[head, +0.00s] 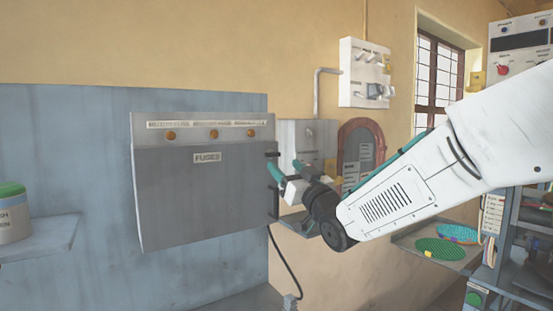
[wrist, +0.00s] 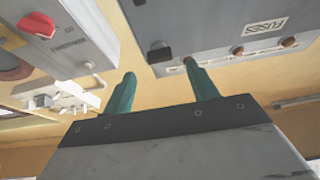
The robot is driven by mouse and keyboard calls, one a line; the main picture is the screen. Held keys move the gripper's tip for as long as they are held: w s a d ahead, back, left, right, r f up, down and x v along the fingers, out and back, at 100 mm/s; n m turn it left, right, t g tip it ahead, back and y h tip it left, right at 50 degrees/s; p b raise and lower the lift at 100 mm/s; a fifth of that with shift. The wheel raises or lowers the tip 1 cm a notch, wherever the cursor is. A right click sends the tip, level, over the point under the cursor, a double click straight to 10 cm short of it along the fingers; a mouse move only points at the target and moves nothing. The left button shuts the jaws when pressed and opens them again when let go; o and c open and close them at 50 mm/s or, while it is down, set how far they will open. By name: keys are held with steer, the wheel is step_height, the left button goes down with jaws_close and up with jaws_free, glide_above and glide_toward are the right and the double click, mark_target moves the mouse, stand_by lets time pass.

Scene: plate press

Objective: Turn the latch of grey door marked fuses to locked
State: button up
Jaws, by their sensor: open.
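The grey door marked FUSES (head: 205,195) is the front of a grey box on the wall, and looks closed in the head view. Its FUSES label also shows upside down in the wrist view (wrist: 265,26). A small black fitting (head: 272,154) is at the door's right edge; a dark block shows at the box edge in the wrist view (wrist: 159,52). I cannot tell whether it is the latch or a hinge, nor how it is turned. My gripper (head: 286,168) is open and empty, its teal fingers just right of the door edge. The wrist view shows both fingers (wrist: 163,85) apart, with nothing between them.
Orange round lamps (head: 213,134) line the box above the door. A grey box with a red handle (wrist: 37,25) is left in the wrist view. A white switch panel (head: 362,60) hangs on the wall. A shelf (head: 45,240) with a jar (head: 12,220) is at left.

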mark_target(275, 156)
steer(key=x, duration=0.5)
steer(key=shift+w+a+r, duration=0.1)
steer(key=shift+w+a, duration=0.05)
steer(key=shift+w, duration=0.2)
steer(key=c, duration=1)
